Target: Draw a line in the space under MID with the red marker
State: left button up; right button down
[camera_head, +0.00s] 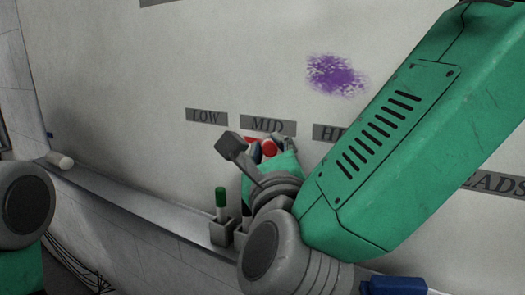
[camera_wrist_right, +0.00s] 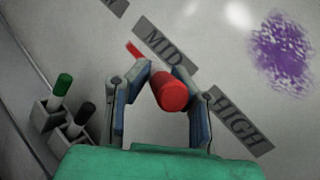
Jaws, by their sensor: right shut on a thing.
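The red marker (camera_wrist_right: 170,91) is held between the two fingers of my right gripper (camera_wrist_right: 160,82), with its end toward the wrist camera. It also shows in the head view (camera_head: 269,147), partly hidden by the gripper. The right gripper is shut on it and is at the whiteboard, just below the MID label (camera_wrist_right: 163,49). A short red streak (camera_wrist_right: 134,49) shows on the board under the left part of that label. The marker's tip is hidden, so I cannot tell if it touches the board. My left gripper is out of view.
A LOW label (camera_head: 206,116) and a HIGH label (camera_wrist_right: 240,118) flank MID. A purple scribble (camera_head: 335,75) is above. Holders on the ledge below keep a green-capped marker (camera_head: 221,200) and a black-capped marker (camera_wrist_right: 84,114). A white cylinder (camera_head: 60,160) lies at the ledge's left.

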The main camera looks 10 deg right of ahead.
jog(key=shift+s+d, duration=0.15)
jog(key=shift+d, duration=0.15)
jog(key=shift+s, duration=0.1)
jog(key=shift+s+d+b, duration=0.4)
jog(key=shift+d+b, duration=0.15)
jog(key=shift+d, duration=0.05)
jog(key=shift+d, duration=0.1)
jog(key=shift+s+d+b, duration=0.45)
jog(key=shift+d, duration=0.05)
